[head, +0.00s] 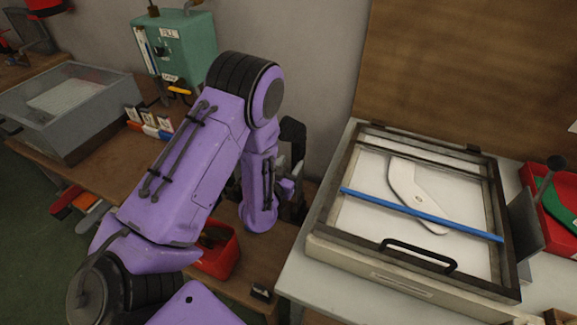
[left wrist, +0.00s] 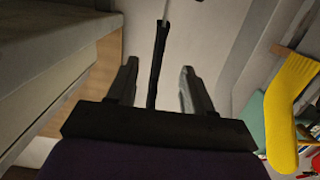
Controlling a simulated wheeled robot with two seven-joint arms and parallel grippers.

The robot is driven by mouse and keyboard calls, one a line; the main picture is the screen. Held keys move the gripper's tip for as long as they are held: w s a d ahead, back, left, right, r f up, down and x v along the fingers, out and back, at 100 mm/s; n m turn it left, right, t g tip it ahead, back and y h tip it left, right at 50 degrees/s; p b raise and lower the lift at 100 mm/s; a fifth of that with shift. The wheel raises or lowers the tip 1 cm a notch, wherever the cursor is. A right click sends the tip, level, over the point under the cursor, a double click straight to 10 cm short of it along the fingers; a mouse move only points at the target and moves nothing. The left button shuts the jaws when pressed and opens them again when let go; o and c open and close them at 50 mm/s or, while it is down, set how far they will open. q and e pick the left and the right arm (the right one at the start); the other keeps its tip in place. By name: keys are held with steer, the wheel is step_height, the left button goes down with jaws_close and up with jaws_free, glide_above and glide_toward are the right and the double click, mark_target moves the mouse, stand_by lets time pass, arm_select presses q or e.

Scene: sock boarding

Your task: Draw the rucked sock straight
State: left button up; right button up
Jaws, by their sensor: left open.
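A yellow sock (left wrist: 288,105) shows at the right edge of the left wrist view, long and bent. I cannot make out any rucks in it, nor what holds it. It is not visible in the head view. My left gripper (left wrist: 158,78) is open, and the sock is off to the right of its fingers, apart from them. A thin dark upright bar (left wrist: 157,62) shows between the fingers; I cannot tell whether they touch it. In the head view the left gripper (head: 287,186) is partly hidden behind my purple arm. My right gripper is not in view.
A framed press (head: 325,205) with a blue bar (head: 425,215) across it and a white foot-shaped board (head: 408,190) inside stands at right. Red bins (head: 222,262) sit near my arm and at far right. A green box (head: 190,45) and grey tub (head: 60,130) are at left.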

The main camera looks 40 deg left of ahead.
mark_target(298, 154)
arm_select(q)
steer(key=shift+b+x, duration=0.85)
steer(key=shift+x, duration=3.4)
steer(key=shift+d+f, duration=0.1)
steer(key=c, duration=0.9)
steer(key=shift+s+f, duration=0.1)
steer(key=shift+f, duration=0.05)
steer(key=o, duration=0.9)
